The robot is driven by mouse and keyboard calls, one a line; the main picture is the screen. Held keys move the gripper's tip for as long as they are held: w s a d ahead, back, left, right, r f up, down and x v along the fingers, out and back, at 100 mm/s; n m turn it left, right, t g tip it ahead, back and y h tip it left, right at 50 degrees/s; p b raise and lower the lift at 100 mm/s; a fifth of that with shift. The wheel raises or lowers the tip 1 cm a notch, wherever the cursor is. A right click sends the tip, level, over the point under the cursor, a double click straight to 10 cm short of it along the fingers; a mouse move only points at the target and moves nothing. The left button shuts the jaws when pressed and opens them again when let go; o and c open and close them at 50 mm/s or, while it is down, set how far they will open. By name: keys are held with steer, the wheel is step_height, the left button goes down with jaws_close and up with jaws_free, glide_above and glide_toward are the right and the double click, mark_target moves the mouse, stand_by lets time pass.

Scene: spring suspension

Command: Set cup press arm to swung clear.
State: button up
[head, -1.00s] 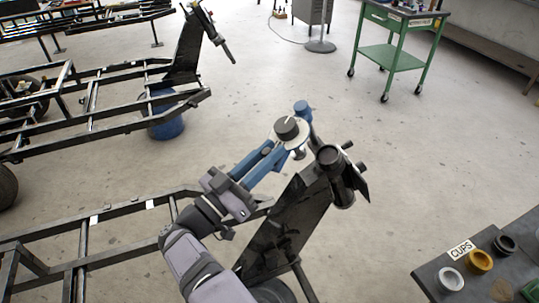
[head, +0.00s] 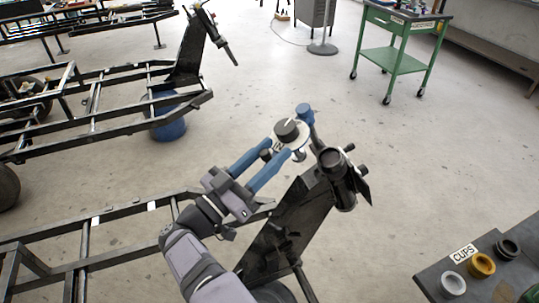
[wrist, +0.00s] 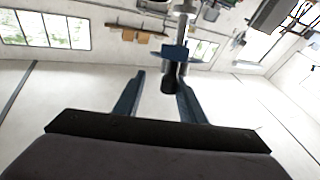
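What looks like the cup press arm is a small assembly with a dark round knob (head: 286,130) on a pale disc and a blue end piece (head: 305,114). It stands beside the top of a tilted black frame, by a dark tube (head: 337,170). My gripper (head: 277,149) is open, its two blue fingers spread and pointing at this assembly, close to its near side. In the wrist view, a dark rounded end (wrist: 168,82) hangs below a blue block (wrist: 175,52), between or just beyond the fingertips. I cannot tell whether they touch it.
A dark bench (head: 432,278) with a CUPS label and several ring-shaped cups stands at lower right. A green cart (head: 398,62) stands at the back right. Black frame rails (head: 110,215) run along the left.

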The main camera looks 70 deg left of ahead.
step_height(320, 180, up, 10)
steer(key=shift+f, duration=0.2)
stand_by(0.3)
